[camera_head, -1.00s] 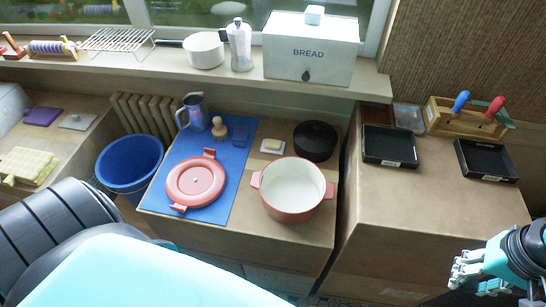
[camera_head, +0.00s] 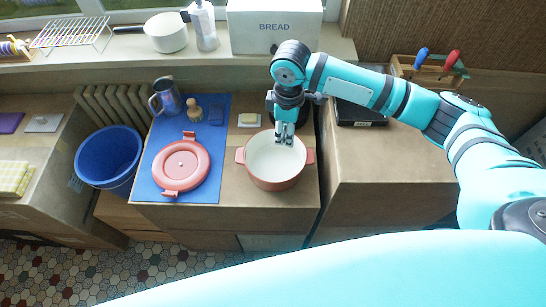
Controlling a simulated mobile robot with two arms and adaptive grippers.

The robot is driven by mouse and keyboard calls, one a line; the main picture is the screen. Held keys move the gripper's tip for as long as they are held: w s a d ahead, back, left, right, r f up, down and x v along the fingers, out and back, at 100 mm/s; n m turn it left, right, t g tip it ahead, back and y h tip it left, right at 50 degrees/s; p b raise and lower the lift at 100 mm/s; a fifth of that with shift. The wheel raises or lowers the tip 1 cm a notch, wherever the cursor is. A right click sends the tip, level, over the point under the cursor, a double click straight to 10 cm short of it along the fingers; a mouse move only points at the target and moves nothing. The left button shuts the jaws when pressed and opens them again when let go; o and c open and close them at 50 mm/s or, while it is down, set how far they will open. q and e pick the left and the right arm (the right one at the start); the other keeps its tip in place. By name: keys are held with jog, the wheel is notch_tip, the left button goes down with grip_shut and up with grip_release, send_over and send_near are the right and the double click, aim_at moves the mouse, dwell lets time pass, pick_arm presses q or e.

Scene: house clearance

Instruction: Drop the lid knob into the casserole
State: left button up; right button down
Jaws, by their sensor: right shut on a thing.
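The casserole (camera_head: 260,180) is a round pink pot with a pale inside and two side handles. It stands open on the cardboard-brown surface. My right gripper (camera_head: 284,139) points down over the far right part of its opening. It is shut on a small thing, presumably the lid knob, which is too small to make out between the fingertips. I cannot tell how high the fingertips are above the pot's floor. The pink lid (camera_head: 181,165) lies flat on the blue mat (camera_head: 206,188), left of the casserole. My left gripper is not in view.
A metal jug (camera_head: 166,97), a wooden-topped brush (camera_head: 194,112) and a butter-like block (camera_head: 249,120) stand behind. A blue bucket (camera_head: 107,157) is at left. A black tray (camera_head: 358,115) lies under my right arm. The white bread box (camera_head: 274,27) stands on the sill.

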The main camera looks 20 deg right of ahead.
notch_tip(320, 180, down, 13)
jog(key=w+n+b, duration=0.2)
jog(key=n, duration=0.9)
jog(key=shift+w+a, duration=0.2)
jog(key=shift+w, duration=0.2)
jog(key=c, duration=0.9)
grip_release()
jog(key=shift+o, duration=0.2)
notch_tip(320, 180, up, 12)
